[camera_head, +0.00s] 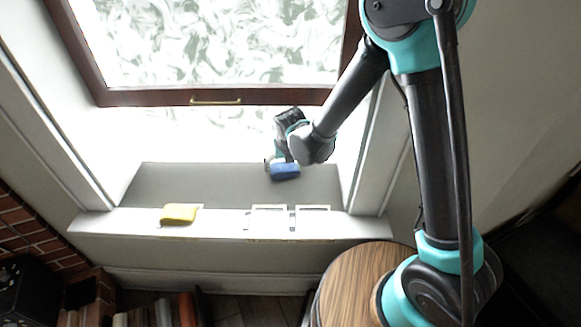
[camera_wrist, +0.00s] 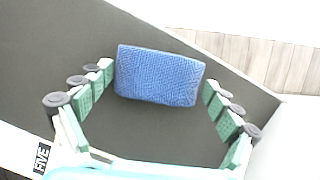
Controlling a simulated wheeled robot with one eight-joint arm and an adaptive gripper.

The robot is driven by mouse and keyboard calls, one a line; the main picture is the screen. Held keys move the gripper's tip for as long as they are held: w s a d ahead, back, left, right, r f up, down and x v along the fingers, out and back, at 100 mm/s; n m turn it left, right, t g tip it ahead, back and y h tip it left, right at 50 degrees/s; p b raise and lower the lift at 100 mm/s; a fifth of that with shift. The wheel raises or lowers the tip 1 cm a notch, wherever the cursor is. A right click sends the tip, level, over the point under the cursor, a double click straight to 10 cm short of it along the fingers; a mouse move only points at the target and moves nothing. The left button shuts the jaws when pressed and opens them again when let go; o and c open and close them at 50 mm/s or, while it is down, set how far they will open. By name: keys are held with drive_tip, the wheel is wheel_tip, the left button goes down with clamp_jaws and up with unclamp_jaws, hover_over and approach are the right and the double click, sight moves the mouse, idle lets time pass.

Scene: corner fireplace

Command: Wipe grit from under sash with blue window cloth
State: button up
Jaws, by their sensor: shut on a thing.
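The blue window cloth (camera_head: 285,171) is a small textured block-like pad over the grey sill strip (camera_head: 230,185) under the raised sash. My gripper (camera_head: 281,163) is shut on it, reaching in from the right. In the wrist view the cloth (camera_wrist: 158,75) sits between the green-padded fingers, with the dark grey strip (camera_wrist: 150,130) below it. I cannot tell whether the cloth touches the strip. The brown-framed sash (camera_head: 150,97) with a brass handle (camera_head: 215,101) hangs above and behind the gripper. No grit can be made out.
A yellow cloth (camera_head: 180,212) lies on the white front ledge (camera_head: 110,223) at left. Two white-outlined spots (camera_head: 270,218) are on the ledge in front of the gripper. White window jambs (camera_head: 363,150) bound the sill. A round wooden table (camera_head: 350,285) and books (camera_head: 163,312) are below.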

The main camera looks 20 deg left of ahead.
sight(263, 171)
drive_tip(key=shift+s+a, duration=0.4)
drive_tip(key=shift+a, duration=0.8)
drive_tip(key=shift+s+a, duration=0.35)
drive_tip(key=shift+a, duration=0.85)
drive_tip(key=shift+s+a, duration=0.4)
drive_tip(key=shift+a, duration=0.8)
drive_tip(key=shift+c, duration=0.5)
drive_tip(key=shift+r, duration=0.15)
drive_tip(key=shift+r, duration=2.9)
drive_tip(key=shift+r, duration=1.5)
